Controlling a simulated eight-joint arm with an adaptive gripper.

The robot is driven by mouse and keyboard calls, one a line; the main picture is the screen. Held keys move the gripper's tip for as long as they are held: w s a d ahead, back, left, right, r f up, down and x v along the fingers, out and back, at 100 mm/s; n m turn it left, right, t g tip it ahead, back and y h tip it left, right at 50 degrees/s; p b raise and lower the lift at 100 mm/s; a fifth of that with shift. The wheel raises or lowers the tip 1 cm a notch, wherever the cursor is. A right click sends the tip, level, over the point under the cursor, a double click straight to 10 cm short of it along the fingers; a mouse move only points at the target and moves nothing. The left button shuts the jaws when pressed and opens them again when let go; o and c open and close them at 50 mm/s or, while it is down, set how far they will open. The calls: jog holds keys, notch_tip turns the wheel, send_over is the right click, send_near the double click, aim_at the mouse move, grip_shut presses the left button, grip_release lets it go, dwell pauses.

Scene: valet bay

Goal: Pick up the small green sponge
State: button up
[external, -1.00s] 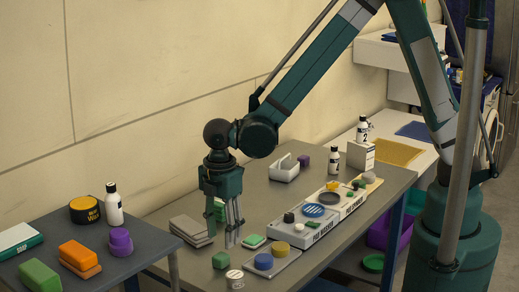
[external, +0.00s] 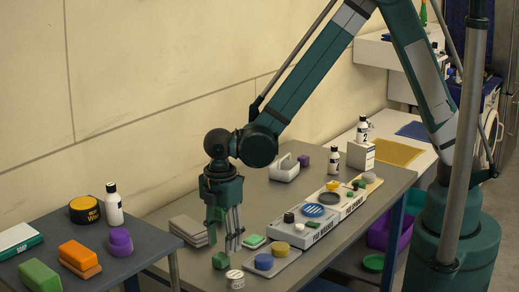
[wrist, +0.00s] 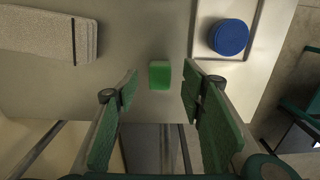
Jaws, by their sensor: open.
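The small green sponge (external: 220,260) lies on the grey table near its front edge. In the wrist view the sponge (wrist: 159,75) sits just beyond the fingertips, centred in the gap between them. My gripper (external: 226,246) points down close above the sponge, and its fingers partly overlap that spot in the external view. In the wrist view my gripper (wrist: 160,88) is open, with a green pad on each side and nothing between them. Whether a finger touches the sponge cannot be told.
A tray (external: 286,262) with a blue round pad (external: 264,261) is right of the sponge; a striped white round item (external: 235,279) stands in front. A green-and-white pad (external: 253,241) and stacked grey cloths (external: 187,231) lie behind. A larger green sponge (external: 40,274) is on the left table.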

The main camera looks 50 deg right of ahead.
aim_at(223, 254)
jog(key=shift+f, duration=2.55)
jog(key=c, duration=0.8)
